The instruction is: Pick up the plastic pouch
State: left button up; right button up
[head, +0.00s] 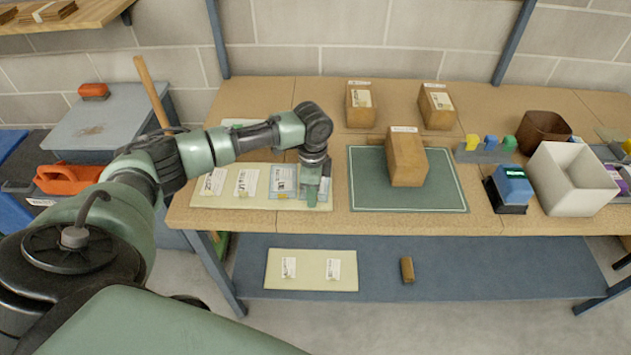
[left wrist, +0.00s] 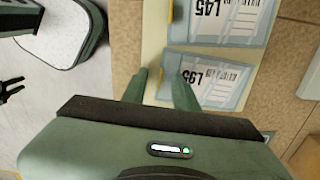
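Clear plastic pouches with white labels lie on a cream board (head: 232,199) at the left of the bench. One pouch (head: 283,180) lies just left of my left gripper (head: 312,196); another (head: 324,187) is partly hidden under it. In the left wrist view, a pouch labelled L45 (left wrist: 225,20) lies beyond a second labelled pouch (left wrist: 215,80). My left gripper's fingers (left wrist: 158,66) are apart at the second pouch's edge, one over the pouch and one beside it, a yellow tab between them. Contact cannot be told. My right gripper is not in view.
A brown box (head: 406,160) stands on a green mat (head: 440,188) right of the board. Two more boxes (head: 360,105) (head: 436,108) stand behind. A white bin (head: 572,180) and a blue device (head: 512,185) are at the right. A lower shelf (head: 460,262) runs beneath.

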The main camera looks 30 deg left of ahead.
pick_arm(q)
grip_shut()
jog(key=shift+r, duration=0.15)
